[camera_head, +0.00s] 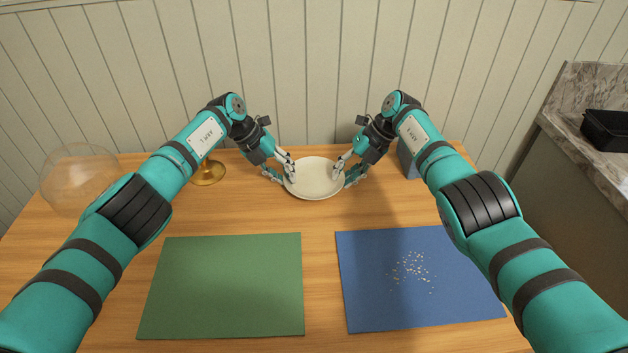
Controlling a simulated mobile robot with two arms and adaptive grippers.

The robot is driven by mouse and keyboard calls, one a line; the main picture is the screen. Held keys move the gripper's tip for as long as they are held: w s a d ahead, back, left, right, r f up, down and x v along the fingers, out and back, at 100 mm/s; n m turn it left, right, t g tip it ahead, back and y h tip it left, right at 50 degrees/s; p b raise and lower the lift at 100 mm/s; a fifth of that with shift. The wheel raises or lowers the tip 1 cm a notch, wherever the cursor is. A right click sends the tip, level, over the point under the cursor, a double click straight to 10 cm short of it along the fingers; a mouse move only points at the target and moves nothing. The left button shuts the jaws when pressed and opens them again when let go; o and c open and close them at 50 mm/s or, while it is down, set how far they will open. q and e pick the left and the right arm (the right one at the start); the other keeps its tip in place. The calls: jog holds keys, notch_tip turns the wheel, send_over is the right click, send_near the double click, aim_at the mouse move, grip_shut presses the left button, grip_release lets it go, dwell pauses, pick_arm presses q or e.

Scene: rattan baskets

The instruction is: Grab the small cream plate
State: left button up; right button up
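The small cream plate (314,182) is round and shallow, at the back middle of the wooden table. My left gripper (285,176) is at its left rim, one finger over the inside of the plate and the other outside the rim. My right gripper (346,176) is at the right rim in the same way, mirrored. The fingers straddle the rim on both sides; whether they press on it is too small to tell. The plate looks level, and I cannot tell whether it touches the table.
A green mat (225,285) and a blue mat (420,300) with scattered pale crumbs (410,268) lie in front. A clear glass bowl (78,180) stands at left. A brass base (208,174) and a blue-grey object (408,160) are partly behind my arms. A panelled wall (310,70) is behind.

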pick_arm(q)
jog(key=shift+f, duration=0.1)
pick_arm(e)
jog(key=shift+f, duration=0.1)
pick_arm(q)
jog(key=shift+c, duration=0.2)
grip_shut()
pick_arm(e)
grip_shut()
